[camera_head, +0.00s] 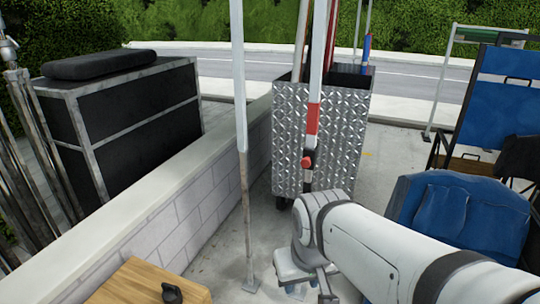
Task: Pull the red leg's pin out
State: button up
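A leg with a red band (313,120) stands upright in front of the diamond-plate metal cart. I cannot tell whether this is the pin. The leg's lower end is hidden behind my white arm. My gripper (309,289) is at the bottom centre, below and apart from the red knob. It points down and is partly cut off by the frame edge. Whether its fingers are open or shut is unclear.
A second, pale pole (240,90) stands left of the cart (345,130). A low block wall (190,215) runs along the left. A wooden box (145,285) holds a small dark object (172,292). Blue folding chairs (455,220) stand at the right, near my arm.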

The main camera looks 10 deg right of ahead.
aim_at(305, 162)
jog(key=z, duration=1.4)
jog(key=i, duration=0.95)
jog(key=u, duration=0.9)
